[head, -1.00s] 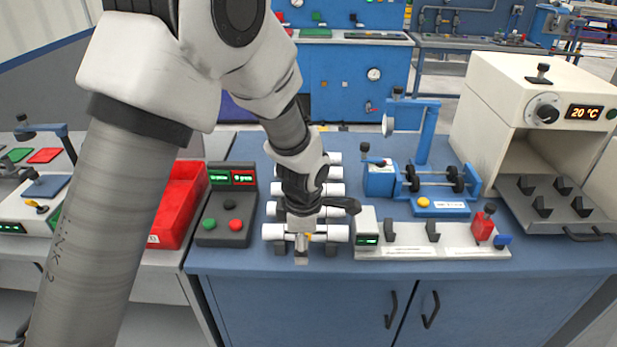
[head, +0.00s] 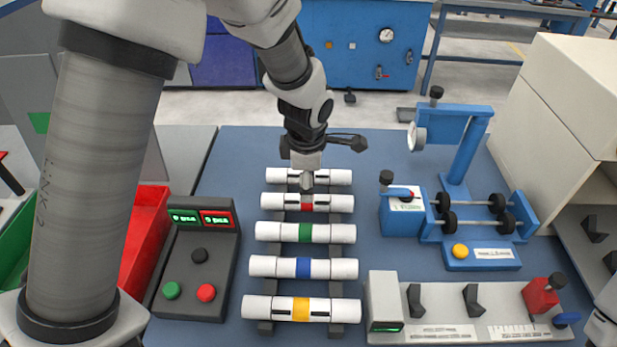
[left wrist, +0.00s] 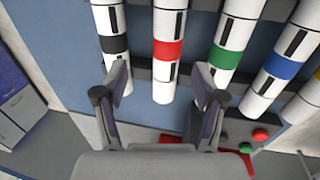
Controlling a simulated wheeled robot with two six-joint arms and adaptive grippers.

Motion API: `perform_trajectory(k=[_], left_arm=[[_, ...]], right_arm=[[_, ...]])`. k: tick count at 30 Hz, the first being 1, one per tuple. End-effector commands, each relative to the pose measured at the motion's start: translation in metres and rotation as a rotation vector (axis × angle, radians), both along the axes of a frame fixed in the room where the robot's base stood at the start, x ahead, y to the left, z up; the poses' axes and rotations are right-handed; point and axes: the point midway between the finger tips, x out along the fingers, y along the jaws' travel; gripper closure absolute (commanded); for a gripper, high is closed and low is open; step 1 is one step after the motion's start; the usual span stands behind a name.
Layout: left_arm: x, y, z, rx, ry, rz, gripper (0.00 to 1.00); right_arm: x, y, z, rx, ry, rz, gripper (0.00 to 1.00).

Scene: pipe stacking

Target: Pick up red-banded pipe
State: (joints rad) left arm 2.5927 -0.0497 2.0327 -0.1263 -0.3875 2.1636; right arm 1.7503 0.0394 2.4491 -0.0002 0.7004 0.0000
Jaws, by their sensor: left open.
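The red-banded pipe (head: 333,203) is white and lies crosswise on a dark rack, second from the back in the head view. In the left wrist view, the red-banded pipe (left wrist: 166,70) runs between the two fingers. My left gripper (head: 306,184) is over the back of the rack, and its tips overlap the red band. In the left wrist view my left gripper (left wrist: 162,78) is open, one finger on each side of the pipe's line. Whether the fingers touch it cannot be told. My right gripper is out of view.
A black-banded pipe (head: 339,177) lies behind; green (head: 335,233), blue (head: 335,268) and yellow-banded (head: 338,309) pipes lie in front. A button box (head: 198,270) stands left, a blue roller device (head: 470,225) and a white fixture (head: 465,312) right. Blue tabletop is bare behind the rack.

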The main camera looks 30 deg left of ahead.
Motion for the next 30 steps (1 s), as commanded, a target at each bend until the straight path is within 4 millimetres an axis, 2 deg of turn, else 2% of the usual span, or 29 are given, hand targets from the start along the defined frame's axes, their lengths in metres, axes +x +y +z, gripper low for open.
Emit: perform_trajectory(k=[8,13,16,21,23,27,30], left_arm=[[0.004,0.002,-0.036,0.0,0.005,-0.001,0.3],[0.008,0.003,-0.068,0.0,0.003,-0.001,0.3],[0.01,0.004,-0.075,-0.001,0.002,0.0,0.3],[0.01,0.004,-0.075,0.0,0.001,0.0,0.3],[0.01,0.004,-0.075,0.0,0.001,0.0,0.48],[0.01,0.004,-0.075,0.0,0.001,0.0,0.97],[0.01,0.004,-0.075,0.0,0.001,0.0,0.97]], right_arm=[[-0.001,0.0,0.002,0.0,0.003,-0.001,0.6],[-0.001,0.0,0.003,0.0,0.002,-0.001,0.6],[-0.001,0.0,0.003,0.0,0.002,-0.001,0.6],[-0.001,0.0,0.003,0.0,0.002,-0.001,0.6],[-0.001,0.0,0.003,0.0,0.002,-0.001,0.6],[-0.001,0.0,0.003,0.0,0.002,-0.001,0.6],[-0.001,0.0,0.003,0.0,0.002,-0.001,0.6]])
